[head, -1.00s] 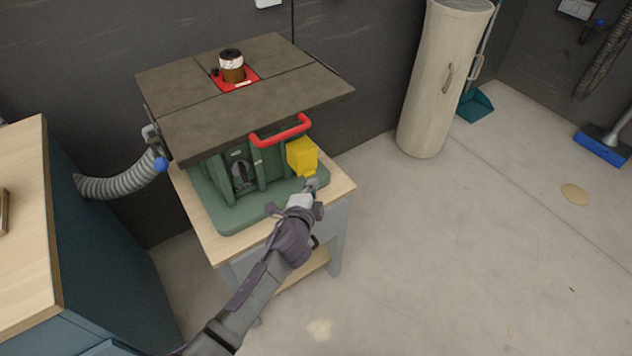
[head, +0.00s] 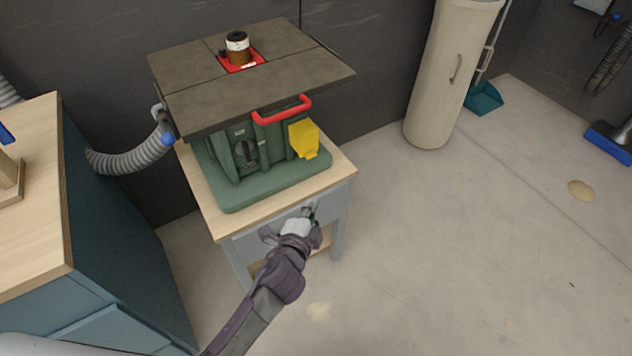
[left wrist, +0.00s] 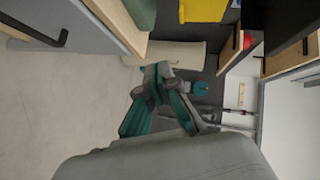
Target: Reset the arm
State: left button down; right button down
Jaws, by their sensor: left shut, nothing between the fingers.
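My left arm reaches in from the bottom of the head view. Its gripper (head: 306,214) is shut and empty, in front of the grey front of the small wooden-topped stand (head: 340,174). It also shows in the left wrist view (left wrist: 188,128), with nothing between the fingers. The green machine (head: 245,160) with a dark table top (head: 260,85), red handle (head: 282,110) and yellow box (head: 304,139) stands on that stand, above and behind the gripper. My right gripper is in neither view.
A blue cabinet with a wooden top (head: 35,210) stands at the left. A grey hose (head: 130,160) runs between it and the machine. A tall beige cylinder (head: 445,75) and a teal dustpan (head: 484,98) stand at the back. The floor on the right (head: 450,250) is mostly clear.

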pick_arm(q)
jog(key=shift+s, duration=0.15)
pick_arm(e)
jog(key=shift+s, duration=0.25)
